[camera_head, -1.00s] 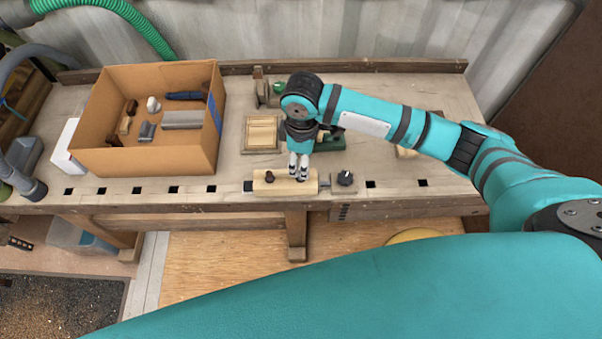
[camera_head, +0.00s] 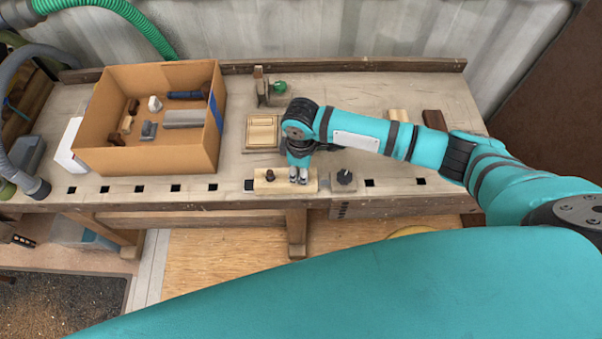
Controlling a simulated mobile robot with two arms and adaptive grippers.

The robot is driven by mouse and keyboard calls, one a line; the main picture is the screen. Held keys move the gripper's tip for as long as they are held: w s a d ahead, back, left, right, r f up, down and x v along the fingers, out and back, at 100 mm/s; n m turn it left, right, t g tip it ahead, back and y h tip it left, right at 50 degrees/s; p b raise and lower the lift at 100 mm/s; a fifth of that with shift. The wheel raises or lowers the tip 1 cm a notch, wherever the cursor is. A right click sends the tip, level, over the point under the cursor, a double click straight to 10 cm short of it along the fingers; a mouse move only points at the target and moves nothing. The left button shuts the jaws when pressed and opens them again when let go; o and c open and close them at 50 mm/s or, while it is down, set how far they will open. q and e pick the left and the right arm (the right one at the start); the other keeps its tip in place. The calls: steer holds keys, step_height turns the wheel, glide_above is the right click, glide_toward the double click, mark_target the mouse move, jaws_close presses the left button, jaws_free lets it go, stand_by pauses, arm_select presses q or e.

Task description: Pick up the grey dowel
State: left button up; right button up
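A pale wooden block (camera_head: 283,187) lies near the front edge of the workbench, with a dark brown knob or peg (camera_head: 270,174) upright on its left part. My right gripper (camera_head: 298,178) points down at the right part of this block, with its pale fingertips at or just above the top. The fingers look close together, but the gap is too small to read. I cannot make out a grey dowel; anything between or under the fingers is hidden by them. My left gripper is not in view.
An open cardboard box (camera_head: 146,158) with blocks and tools stands at the left. A plate with a black knob (camera_head: 345,177) lies right of the block. A framed wooden piece (camera_head: 263,132) and a green round item (camera_head: 279,87) stand behind.

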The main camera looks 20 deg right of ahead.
steer(key=c, duration=0.3)
